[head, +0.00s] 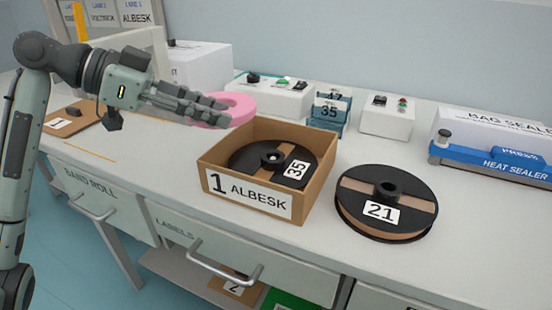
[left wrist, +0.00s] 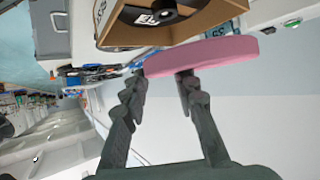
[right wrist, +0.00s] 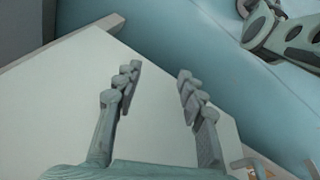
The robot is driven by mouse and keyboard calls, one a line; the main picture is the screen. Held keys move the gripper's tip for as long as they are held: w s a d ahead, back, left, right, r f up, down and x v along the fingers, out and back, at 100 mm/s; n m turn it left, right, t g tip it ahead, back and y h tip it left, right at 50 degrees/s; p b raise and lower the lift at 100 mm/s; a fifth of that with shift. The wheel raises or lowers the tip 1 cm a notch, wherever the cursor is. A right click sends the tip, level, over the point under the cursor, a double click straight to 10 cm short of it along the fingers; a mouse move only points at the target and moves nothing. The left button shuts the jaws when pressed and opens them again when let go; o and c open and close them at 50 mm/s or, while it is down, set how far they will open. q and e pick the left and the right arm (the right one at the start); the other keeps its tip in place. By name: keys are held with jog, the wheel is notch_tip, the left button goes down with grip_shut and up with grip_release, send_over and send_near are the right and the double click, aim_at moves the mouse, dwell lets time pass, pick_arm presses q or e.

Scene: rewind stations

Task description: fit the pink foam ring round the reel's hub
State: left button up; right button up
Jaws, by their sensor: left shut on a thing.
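My left gripper (head: 214,112) is shut on the pink foam ring (head: 240,106) and holds it in the air behind and left of the open cardboard box (head: 228,204). The left wrist view shows the ring (left wrist: 200,56) edge-on at the fingertips. A black reel labelled 35 (head: 245,159) lies in the box, its hub (head: 273,157) facing up. Another black reel, labelled 21 (head: 357,206), lies flat on the bench right of the box, its hub (head: 388,188) bare. My right gripper (right wrist: 157,78) is open and empty, seen only in the right wrist view.
The box is marked 1 ALBESK. Behind it stand a white control box (head: 262,98), blue blocks (head: 328,112) and a smaller switch box (head: 386,118). A blue heat sealer (head: 490,158) is at the right. The bench front (head: 330,250) is clear.

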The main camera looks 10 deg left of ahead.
pick_arm(q)
send_over(269, 178)
jog(key=f, duration=0.5)
jog(key=shift+s+a, duration=0.1)
jog(key=shift+a, duration=0.2)
jog(key=shift+d+f, duration=0.2)
jog(key=shift+d, duration=0.1)
jog(key=shift+f, duration=0.25)
notch_tip(269, 178, down, 2)
jog(key=shift+f+b, duration=0.2)
jog(key=shift+b, duration=0.15)
jog(key=shift+f+b, duration=0.45)
jog(key=shift+f, duration=0.15)
pick_arm(e)
jog(key=w+a+r, duration=0.1)
jog(key=w+r, duration=0.2)
jog(key=r, duration=0.2)
jog(key=shift+a+r, duration=0.15)
jog(key=shift+r, duration=0.1)
pick_arm(q)
jog(key=shift+f, duration=0.1)
pick_arm(e)
jog(key=shift+w, duration=0.1)
